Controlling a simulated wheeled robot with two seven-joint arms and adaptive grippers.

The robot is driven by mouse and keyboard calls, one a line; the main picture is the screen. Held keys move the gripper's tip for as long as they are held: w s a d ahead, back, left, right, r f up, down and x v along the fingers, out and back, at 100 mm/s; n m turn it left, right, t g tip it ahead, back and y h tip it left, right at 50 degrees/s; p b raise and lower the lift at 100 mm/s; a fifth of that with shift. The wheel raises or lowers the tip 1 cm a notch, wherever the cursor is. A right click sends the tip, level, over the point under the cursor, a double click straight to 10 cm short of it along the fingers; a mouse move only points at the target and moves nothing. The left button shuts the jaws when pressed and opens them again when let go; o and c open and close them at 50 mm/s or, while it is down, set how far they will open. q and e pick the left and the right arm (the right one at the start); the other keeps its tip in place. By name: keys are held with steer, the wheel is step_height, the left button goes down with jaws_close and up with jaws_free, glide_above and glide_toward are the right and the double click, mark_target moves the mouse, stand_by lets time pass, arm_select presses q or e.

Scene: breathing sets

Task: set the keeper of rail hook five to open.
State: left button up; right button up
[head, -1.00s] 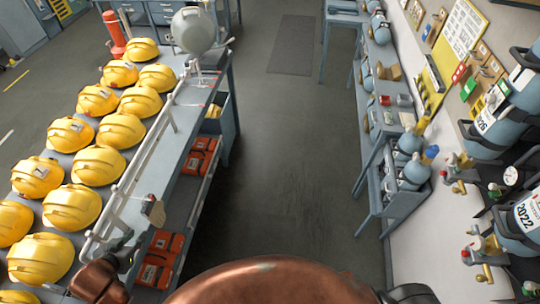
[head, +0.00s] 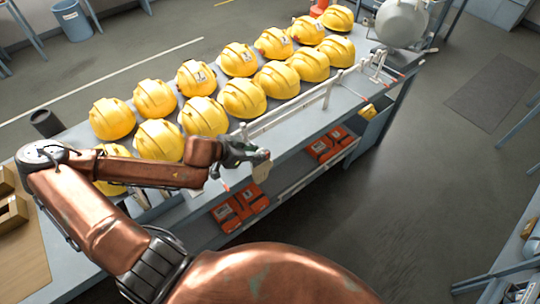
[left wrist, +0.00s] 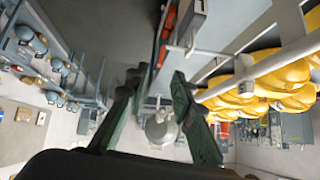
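The white rail (head: 300,103) runs along the front of the helmet bench in the head view; it also shows in the left wrist view (left wrist: 275,62). Thin hooks with red tips (head: 354,94) stick out below it. Their numbers are too small to read, so I cannot tell which is hook five or how its keeper stands. My left gripper (head: 250,157) is at the near end of the visible rail, with a small tan piece beside its fingers. In the left wrist view its green fingers (left wrist: 157,88) are spread, with nothing seen between them. My right gripper is out of view.
Yellow helmets (head: 242,98) stand in rows behind the rail. Orange cases (head: 240,205) lie on the shelf below. A grey round vessel (head: 402,22) stands at the bench's far end. The floor aisle (head: 420,170) to the right is clear.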

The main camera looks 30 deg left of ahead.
mark_target(267, 153)
arm_select(q)
steer(key=shift+b+x, duration=2.85)
steer(key=shift+x, duration=0.85)
jaws_close()
